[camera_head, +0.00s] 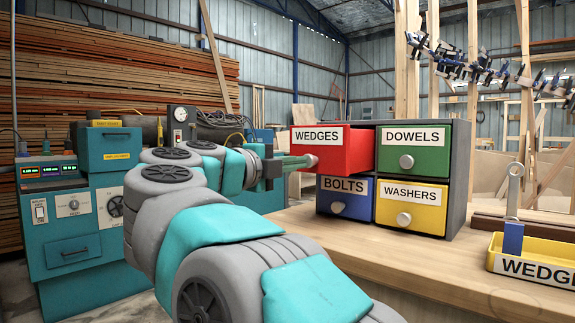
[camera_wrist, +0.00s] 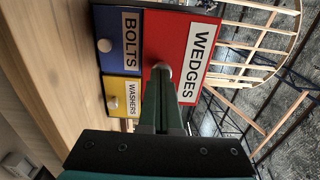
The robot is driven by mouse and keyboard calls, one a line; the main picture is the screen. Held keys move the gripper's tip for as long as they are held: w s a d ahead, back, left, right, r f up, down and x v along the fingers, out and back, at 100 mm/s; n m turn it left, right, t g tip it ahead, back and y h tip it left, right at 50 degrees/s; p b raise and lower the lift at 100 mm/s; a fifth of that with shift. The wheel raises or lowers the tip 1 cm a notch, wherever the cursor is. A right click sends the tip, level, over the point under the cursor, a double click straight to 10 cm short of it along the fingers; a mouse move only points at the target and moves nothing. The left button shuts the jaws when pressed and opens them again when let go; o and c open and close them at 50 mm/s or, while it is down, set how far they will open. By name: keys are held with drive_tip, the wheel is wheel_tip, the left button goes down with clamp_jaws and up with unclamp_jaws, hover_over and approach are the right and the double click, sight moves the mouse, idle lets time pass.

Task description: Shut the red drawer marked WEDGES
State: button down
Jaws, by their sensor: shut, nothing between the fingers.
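The red drawer marked WEDGES (camera_head: 352,150) is the upper left drawer of a small cabinet (camera_head: 459,178). It stands out past the other drawers, so it is partly open. Its round pale knob (camera_head: 312,160) is at the front. My gripper (camera_head: 303,161) is shut and empty, with its green fingertips at the knob. In the wrist view the red front (camera_wrist: 187,45) faces me, turned sideways. The fingertips (camera_wrist: 165,80) are right at the knob (camera_wrist: 162,69) and partly cover it. I cannot tell whether they touch.
The green DOWELS drawer (camera_head: 413,163), blue BOLTS drawer (camera_head: 345,204) and yellow WASHERS drawer (camera_head: 424,217) look shut. The cabinet stands on a wooden bench (camera_head: 400,258). A yellow tray (camera_head: 550,252) lies at the right. A teal machine (camera_head: 72,215) stands at the left.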

sight(330, 158)
drive_tip(key=p+x, duration=0.3)
drive_tip(key=x, duration=0.9)
drive_tip(key=shift+r+p, duration=0.1)
drive_tip(key=shift+p, duration=0.3)
drive_tip(key=shift+d, duration=0.1)
